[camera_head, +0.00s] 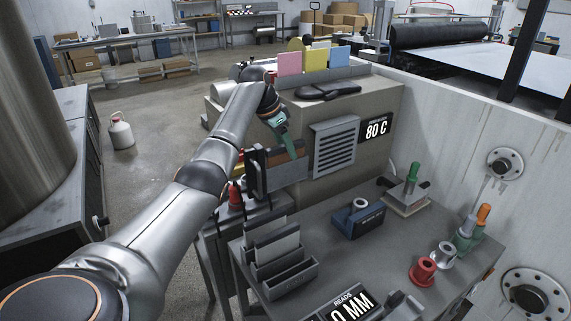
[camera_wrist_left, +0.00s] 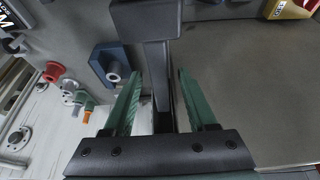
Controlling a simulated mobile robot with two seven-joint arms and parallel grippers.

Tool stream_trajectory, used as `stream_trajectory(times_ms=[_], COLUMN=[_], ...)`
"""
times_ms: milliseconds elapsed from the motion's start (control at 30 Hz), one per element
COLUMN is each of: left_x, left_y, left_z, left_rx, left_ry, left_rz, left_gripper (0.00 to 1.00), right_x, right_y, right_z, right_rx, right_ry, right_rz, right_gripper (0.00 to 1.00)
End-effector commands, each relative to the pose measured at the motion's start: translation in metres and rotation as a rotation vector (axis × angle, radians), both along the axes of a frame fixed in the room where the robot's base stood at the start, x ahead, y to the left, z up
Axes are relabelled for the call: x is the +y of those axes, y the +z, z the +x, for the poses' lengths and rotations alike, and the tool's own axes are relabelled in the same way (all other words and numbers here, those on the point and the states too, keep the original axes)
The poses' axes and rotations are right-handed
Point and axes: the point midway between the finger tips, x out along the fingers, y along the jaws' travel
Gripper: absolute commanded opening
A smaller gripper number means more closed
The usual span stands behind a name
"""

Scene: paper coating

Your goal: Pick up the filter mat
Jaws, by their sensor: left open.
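My left gripper (camera_head: 287,140) has green fingers that reach down to a small rack (camera_head: 290,180) of dark grey and brown upright panels. In the left wrist view the left gripper (camera_wrist_left: 157,78) is open. Its two fingers stand on either side of a thin dark grey upright piece (camera_wrist_left: 158,75) with a wider block at its far end. I cannot tell for certain whether this piece is the filter mat or part of its rack. The fingers appear apart from it. My right gripper is not in view.
A grey bench holds a slotted tray (camera_head: 285,275), a blue block (camera_head: 359,221), a red spool (camera_head: 423,272) and bottles. Behind the rack stands a large cabinet with a vent (camera_head: 334,147) and an 80 C display (camera_head: 376,128). A white jug (camera_head: 121,131) stands on the open floor.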

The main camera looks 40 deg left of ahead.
Motion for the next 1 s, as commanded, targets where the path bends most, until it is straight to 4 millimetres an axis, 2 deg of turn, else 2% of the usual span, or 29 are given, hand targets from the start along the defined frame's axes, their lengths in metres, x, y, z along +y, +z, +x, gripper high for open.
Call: stream_trajectory(times_ms=[400, 900, 1000], left_x=[-0.0002, -0.0002, -0.0002], left_y=[-0.0023, -0.0022, -0.0022], left_z=[0.0, 0.0, 0.0], left_rx=[0.0, 0.0, 0.0], left_ry=[0.0, 0.0, 0.0], left_rz=[0.0, -0.001, 0.0], left_gripper=[0.57, 0.01, 0.0], right_x=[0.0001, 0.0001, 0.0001], right_y=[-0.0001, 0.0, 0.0], right_z=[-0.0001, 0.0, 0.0], right_rx=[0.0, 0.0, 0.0], right_ry=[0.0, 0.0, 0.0], right_rz=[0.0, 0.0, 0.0], right_gripper=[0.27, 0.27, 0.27])
